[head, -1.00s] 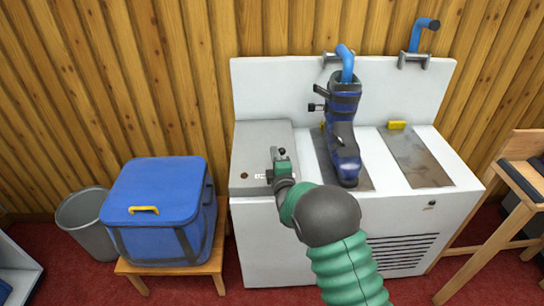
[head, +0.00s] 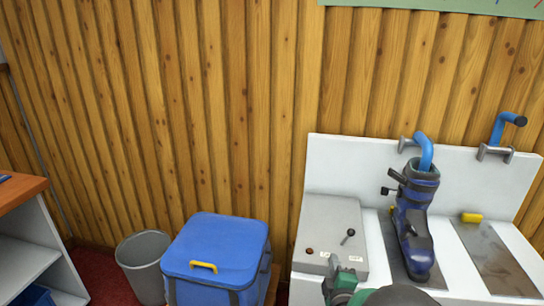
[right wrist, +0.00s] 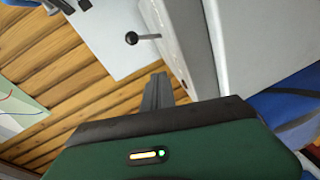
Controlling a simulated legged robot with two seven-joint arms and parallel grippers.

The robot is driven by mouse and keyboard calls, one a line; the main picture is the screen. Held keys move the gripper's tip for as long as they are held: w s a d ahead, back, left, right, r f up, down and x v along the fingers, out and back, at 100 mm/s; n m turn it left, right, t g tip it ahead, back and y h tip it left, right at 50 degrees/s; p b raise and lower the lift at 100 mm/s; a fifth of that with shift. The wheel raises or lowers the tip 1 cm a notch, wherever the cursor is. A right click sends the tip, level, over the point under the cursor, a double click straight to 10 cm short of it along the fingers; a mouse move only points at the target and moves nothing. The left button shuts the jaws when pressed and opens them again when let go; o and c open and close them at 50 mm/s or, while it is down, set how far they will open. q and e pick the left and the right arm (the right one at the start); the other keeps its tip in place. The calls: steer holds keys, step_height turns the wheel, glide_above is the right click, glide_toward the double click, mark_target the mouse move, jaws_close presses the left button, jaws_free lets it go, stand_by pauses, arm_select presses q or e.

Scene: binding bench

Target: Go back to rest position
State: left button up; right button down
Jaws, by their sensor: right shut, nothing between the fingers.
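My right gripper (head: 334,268) is green and dark grey, at the bottom of the head view by the front edge of the grey control box (head: 322,215). Its fingers are shut and empty. In the right wrist view the closed fingers (right wrist: 157,92) point toward the box, and the lever (right wrist: 131,38) with its black knob stands apart from them. The lever (head: 347,237) also shows in the head view, clear of the gripper. My left gripper is not in view.
A blue and black ski boot (head: 412,222) stands on the white bench (head: 345,165) under a blue bent pipe (head: 425,148). A blue box (head: 215,245), a grey bin (head: 145,262) and a shelf (head: 22,225) stand to the left.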

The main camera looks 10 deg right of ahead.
steer(key=s+a+f+m+g+y, duration=0.15)
steer(key=s+m+g, duration=0.3)
steer(key=s, duration=0.55)
steer(key=s+f+m+g+p, duration=0.1)
steer(key=s+f+m+g, duration=0.3)
steer(key=s, duration=0.5)
steer(key=s+a+f+m+g+y, duration=0.1)
steer(key=s+m+g, duration=0.45)
steer(key=s, duration=0.45)
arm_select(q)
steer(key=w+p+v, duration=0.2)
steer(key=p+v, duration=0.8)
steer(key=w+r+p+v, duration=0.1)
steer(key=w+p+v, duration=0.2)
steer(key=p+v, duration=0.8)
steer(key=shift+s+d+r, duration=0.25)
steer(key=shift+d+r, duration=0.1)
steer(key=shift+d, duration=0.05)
arm_select(e)
step_height(320, 180, up, 20)
steer(key=shift+w+r+t, duration=0.2)
steer(key=shift+t, duration=0.1)
